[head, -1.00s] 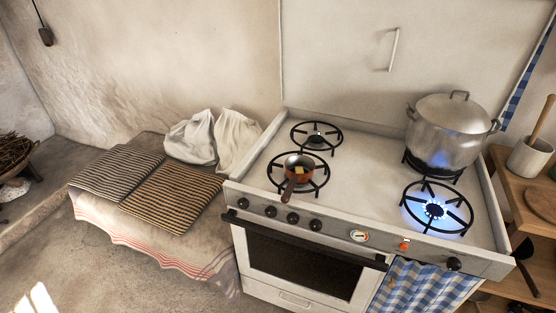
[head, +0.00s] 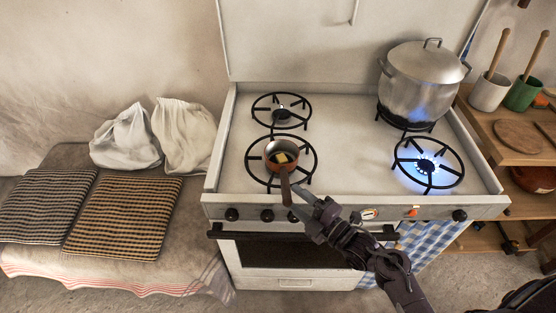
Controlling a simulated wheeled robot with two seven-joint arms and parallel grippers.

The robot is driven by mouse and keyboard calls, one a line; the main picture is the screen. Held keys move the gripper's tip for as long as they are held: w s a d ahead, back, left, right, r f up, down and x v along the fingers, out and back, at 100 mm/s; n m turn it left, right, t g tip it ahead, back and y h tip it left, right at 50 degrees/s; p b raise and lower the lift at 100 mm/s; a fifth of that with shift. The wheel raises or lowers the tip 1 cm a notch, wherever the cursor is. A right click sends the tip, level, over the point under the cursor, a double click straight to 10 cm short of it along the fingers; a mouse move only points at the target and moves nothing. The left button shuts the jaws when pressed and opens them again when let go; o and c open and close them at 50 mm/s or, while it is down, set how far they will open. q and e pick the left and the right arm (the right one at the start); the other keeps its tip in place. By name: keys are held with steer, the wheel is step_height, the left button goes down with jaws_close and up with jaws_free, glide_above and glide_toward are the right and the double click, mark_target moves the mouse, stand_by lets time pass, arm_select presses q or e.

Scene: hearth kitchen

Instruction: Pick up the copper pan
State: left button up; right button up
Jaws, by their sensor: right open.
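The small copper pan (head: 273,149) sits on the front left burner of the white stove, with a yellowish piece inside it. Its dark handle (head: 285,188) points toward me over the stove's front edge. My right gripper (head: 304,203) is open just right of the handle's end, reaching in from the lower right. I cannot tell whether a finger touches the handle. My left gripper is not in view.
A large lidded pot (head: 422,85) stands on the back right burner. The front right burner (head: 427,166) burns with a blue flame. A wooden shelf (head: 512,150) with utensil pots is at right. A bench with striped cushions (head: 122,215) and white sacks (head: 184,135) is at left.

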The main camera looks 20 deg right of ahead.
mark_target(283, 190)
steer(key=shift+w+a+r, duration=0.2)
steer(key=shift+w+a, duration=0.1)
steer(key=shift+w, duration=0.15)
steer(key=p+x, duration=0.1)
steer(key=x, duration=0.3)
steer(key=shift+s+a+f+p, duration=0.15)
steer(key=shift+a+p, duration=0.05)
steer(key=shift+p, duration=0.15)
steer(key=shift+w+a+f, duration=0.15)
steer(key=shift+w, duration=0.1)
jaws_close()
